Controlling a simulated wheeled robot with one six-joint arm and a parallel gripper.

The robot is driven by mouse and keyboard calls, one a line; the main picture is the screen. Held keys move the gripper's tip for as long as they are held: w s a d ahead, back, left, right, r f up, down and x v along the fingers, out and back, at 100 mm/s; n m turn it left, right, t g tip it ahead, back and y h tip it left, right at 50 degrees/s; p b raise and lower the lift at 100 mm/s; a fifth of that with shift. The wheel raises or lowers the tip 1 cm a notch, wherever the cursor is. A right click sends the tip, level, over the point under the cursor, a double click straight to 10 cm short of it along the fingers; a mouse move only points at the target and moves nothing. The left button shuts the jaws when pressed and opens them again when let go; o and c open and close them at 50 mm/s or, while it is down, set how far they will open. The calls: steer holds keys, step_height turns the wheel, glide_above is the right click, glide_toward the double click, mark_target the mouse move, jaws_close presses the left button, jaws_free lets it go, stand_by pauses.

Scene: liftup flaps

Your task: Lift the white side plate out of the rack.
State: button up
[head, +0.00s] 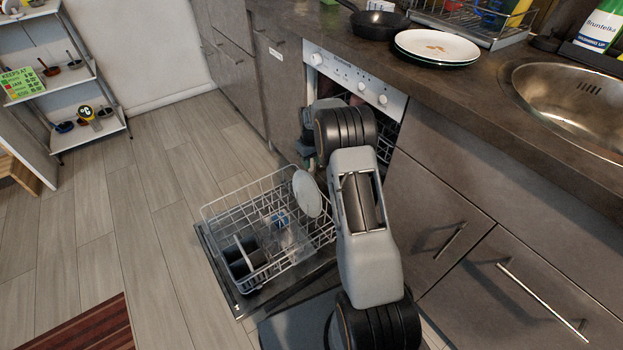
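The white side plate (307,193) stands on edge, slightly tilted, at the back right of the white wire rack (222,207). The rack sits on the open dishwasher door (238,300). My arm reaches over the rack's right side toward the dishwasher opening. My gripper (309,160) is just above and behind the plate, small and partly hidden by my arm. I cannot tell whether its fingers are open or shut, or whether they touch the plate.
The rack also holds a dark cutlery basket (243,258) and a clear item (287,240). The dishwasher panel (350,75) and countertop (480,95) rise behind my arm. White plates (437,46) and a black pan (377,24) are on the counter.

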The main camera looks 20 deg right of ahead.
step_height(320, 180, down, 8)
steer(key=b, duration=0.5)
steer(key=shift+f, duration=0.25)
jaws_close()
stand_by(0.3)
step_height(320, 180, up, 14)
steer(key=p, duration=1)
